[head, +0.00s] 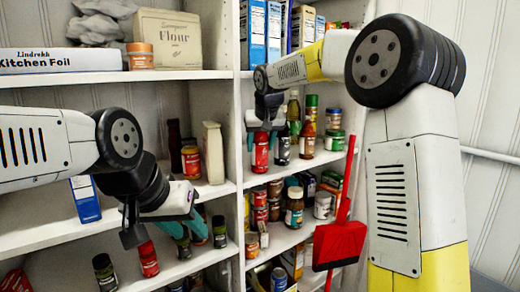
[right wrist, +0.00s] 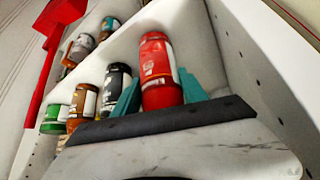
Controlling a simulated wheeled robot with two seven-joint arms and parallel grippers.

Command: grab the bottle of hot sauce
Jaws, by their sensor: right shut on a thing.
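A red bottle (head: 260,152) with a pale label stands on the right-hand corner shelf, at its left end. In the right wrist view the same red bottle (right wrist: 160,75) sits between the two teal fingers of my right gripper (right wrist: 158,97). My right gripper (head: 264,133) is shut on it, reaching in from above in the head view. The label is too blurred to read. My left gripper (head: 181,225) is in front of the lower left shelf, its teal fingers apart with nothing seen held between them.
A dark bottle (right wrist: 116,85) stands close beside the held one, with several jars further along. A shelf divider (head: 231,125) is close on the left. A red dustpan (head: 339,243) hangs at the right. Flour (head: 167,38) and kitchen foil (head: 62,61) are on the upper left shelf.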

